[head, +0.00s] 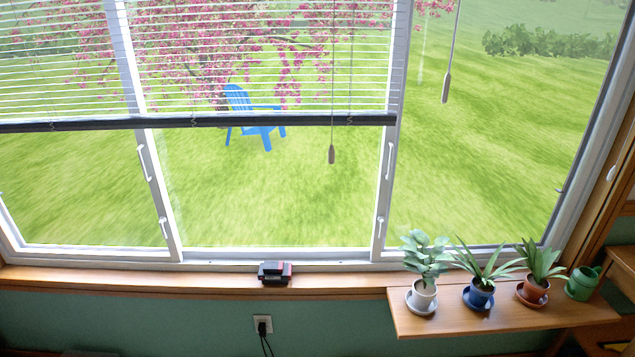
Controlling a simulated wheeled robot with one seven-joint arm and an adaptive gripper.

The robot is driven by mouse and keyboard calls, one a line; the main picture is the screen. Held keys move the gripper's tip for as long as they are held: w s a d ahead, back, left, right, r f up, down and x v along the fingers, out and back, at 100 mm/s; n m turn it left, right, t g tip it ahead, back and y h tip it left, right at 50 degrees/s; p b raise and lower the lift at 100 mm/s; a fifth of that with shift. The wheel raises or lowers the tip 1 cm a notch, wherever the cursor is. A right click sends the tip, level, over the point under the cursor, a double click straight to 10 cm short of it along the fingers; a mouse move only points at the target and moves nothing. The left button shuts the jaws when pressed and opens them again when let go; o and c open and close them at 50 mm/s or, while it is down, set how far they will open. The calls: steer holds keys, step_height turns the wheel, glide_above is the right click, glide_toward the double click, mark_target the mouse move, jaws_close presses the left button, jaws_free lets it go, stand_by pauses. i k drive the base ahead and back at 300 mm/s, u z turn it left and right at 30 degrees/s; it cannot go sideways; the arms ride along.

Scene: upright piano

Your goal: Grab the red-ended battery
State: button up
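A small dark block with a red part (275,272) sits on the wooden window sill, near the middle of the head view. It looks like the red-ended battery, but it is small and its details are hard to tell. It stands close to the white window frame. My gripper does not show in this view, so its place relative to the block cannot be seen.
The wooden sill (150,281) is bare left of the block. At right, a wooden shelf (420,323) holds several potted plants and a green watering can (582,283). Below the sill, a wall outlet (263,324) has a dark plug and cords.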

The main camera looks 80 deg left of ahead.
mark_target(273, 272)
steer(key=i, duration=0.95)
steer(key=u, duration=4.45)
